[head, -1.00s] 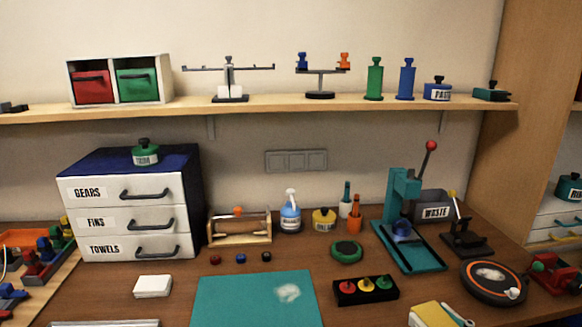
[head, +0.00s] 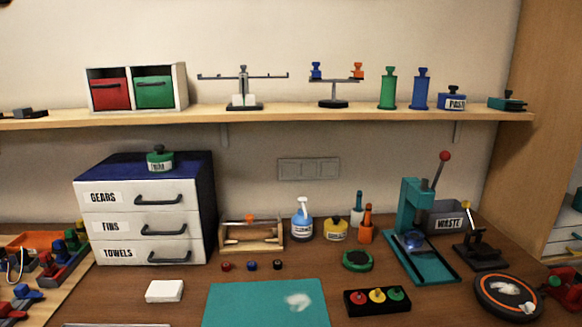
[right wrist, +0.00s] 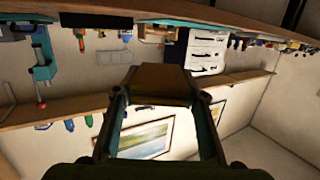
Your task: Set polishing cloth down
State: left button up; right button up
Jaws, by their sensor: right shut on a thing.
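My right gripper (right wrist: 160,90) shows in the right wrist view, shut on a brownish-yellow block-shaped thing (right wrist: 160,80) at its fingertips. This seems to be the polishing cloth, but shade hides its detail. The gripper is up in the air, away from the shelf and bench. Neither gripper shows in the head view. A white folded pad (head: 164,291) lies on the bench, left of a teal mat (head: 240,302). The mat has a whitish patch (head: 299,301) on it.
A drawer unit (head: 142,225) stands at the left. A spray bottle (head: 302,222), a green round tin (head: 357,261), a three-button box (head: 377,301), a teal press (head: 415,235) and a round turntable (head: 508,298) occupy the bench. Bare wood lies between the pad and mat.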

jog(key=shift+w+d+f+n+g+y, duration=0.15)
jog(key=shift+f+n+g+y, duration=0.1)
jog(key=shift+n+g+y, duration=0.15)
jog(key=shift+w+a+f+n+g+y, duration=0.1)
jog(key=shift+w+f+n+g+y, duration=0.15)
jog(key=shift+y, duration=0.25)
jog(key=shift+s+r+n+g+y, duration=0.15)
jog(key=shift+n+g+y, duration=0.3)
jog(key=shift+n+y, duration=0.1)
jog(key=shift+s+r+n+g+y, duration=0.15)
jog(key=shift+r+n+g+y, duration=0.4)
jog(key=shift+n+g+y, duration=0.15)
jog(key=shift+s+r+n+g, duration=0.3)
jog(key=shift+r+g, duration=0.1)
jog(key=shift+r, duration=0.1)
